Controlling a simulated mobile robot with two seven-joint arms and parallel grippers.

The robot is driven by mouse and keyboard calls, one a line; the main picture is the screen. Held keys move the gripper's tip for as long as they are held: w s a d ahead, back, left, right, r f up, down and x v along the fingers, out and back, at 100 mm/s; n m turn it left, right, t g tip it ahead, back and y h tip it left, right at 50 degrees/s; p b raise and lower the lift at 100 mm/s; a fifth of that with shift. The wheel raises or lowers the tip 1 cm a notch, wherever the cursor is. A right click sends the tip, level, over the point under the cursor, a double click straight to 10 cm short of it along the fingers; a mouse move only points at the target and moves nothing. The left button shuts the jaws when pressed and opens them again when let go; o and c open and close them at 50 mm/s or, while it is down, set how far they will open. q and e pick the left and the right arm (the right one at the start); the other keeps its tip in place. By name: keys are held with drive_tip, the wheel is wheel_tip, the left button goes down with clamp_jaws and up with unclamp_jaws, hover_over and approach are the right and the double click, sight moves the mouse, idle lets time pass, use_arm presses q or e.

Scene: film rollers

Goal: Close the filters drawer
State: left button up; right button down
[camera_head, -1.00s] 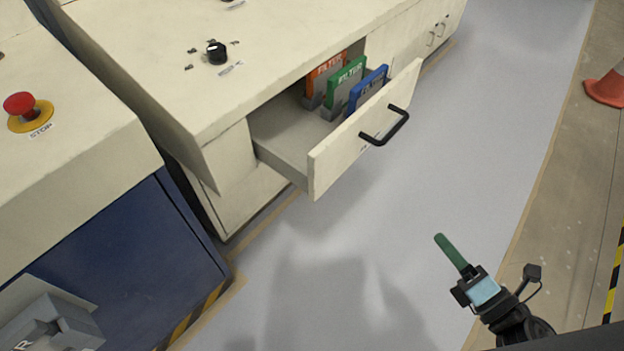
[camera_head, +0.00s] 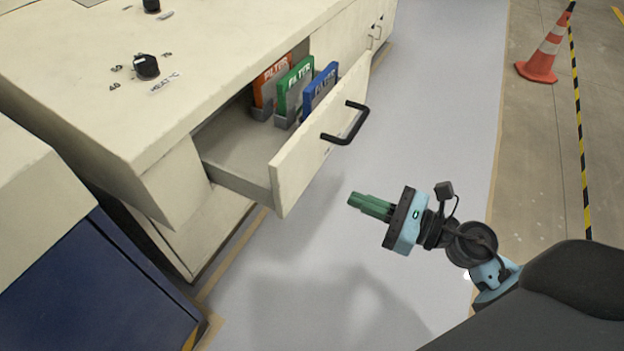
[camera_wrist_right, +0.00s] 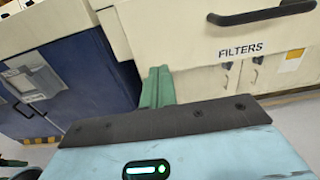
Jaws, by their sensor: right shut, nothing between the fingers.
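The filters drawer (camera_head: 312,158) stands pulled out of the cream cabinet in the head view. Orange, green and blue filters stand inside it, and a black bar handle (camera_head: 346,128) is on its front. In the right wrist view the drawer front (camera_wrist_right: 185,27) carries the label FILTERS, with the handle (camera_wrist_right: 262,12) at the top right. My right gripper (camera_head: 352,200) is shut and empty, with green fingers. It is in front of and below the drawer front, apart from it in the head view. Its fingers also show in the right wrist view (camera_wrist_right: 158,82).
The cream cabinet top (camera_head: 75,65) has black knobs. A blue cabinet (camera_head: 95,285) stands at the lower left. An orange traffic cone (camera_head: 542,62) and a black-and-yellow floor stripe are at the right. The grey floor before the drawer is clear.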

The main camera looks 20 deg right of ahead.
approach(298, 176)
drive_tip(key=x, duration=0.5)
drive_tip(key=shift+w+a+p, duration=0.1)
drive_tip(key=shift+p, duration=0.3)
drive_tip(key=shift+w+a, duration=0.35)
drive_tip(key=shift+w, duration=0.15)
drive_tip(key=shift+w+a, duration=0.15)
